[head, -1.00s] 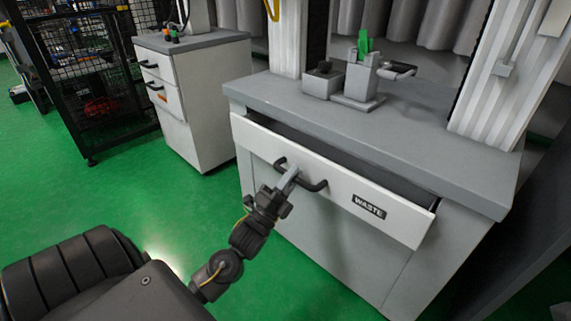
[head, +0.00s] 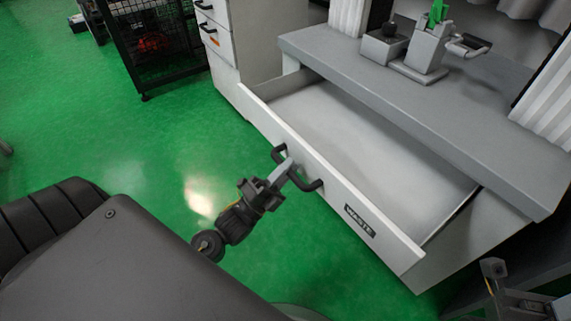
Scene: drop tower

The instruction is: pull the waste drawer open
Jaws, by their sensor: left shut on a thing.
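The waste drawer (head: 335,198) is a wide white-fronted drawer with a black WASTE label (head: 359,221). It stands well out from the grey-topped cabinet, and its pale inside shows empty where I can see it. The back of the inside is hidden under the cabinet top. My left gripper (head: 288,172) is shut on the dark bar handle (head: 308,183) at the middle of the drawer front. Part of what looks like my right arm's end (head: 515,295) shows at the bottom right corner, cut off by the frame. Its jaws cannot be made out.
On the cabinet top (head: 400,92) stand a grey fixture with a green part (head: 437,14) and a small grey box (head: 384,48). Another drawer cabinet (head: 221,50) stands behind to the left, near a black mesh cage (head: 150,45). Green floor left of the drawer is clear.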

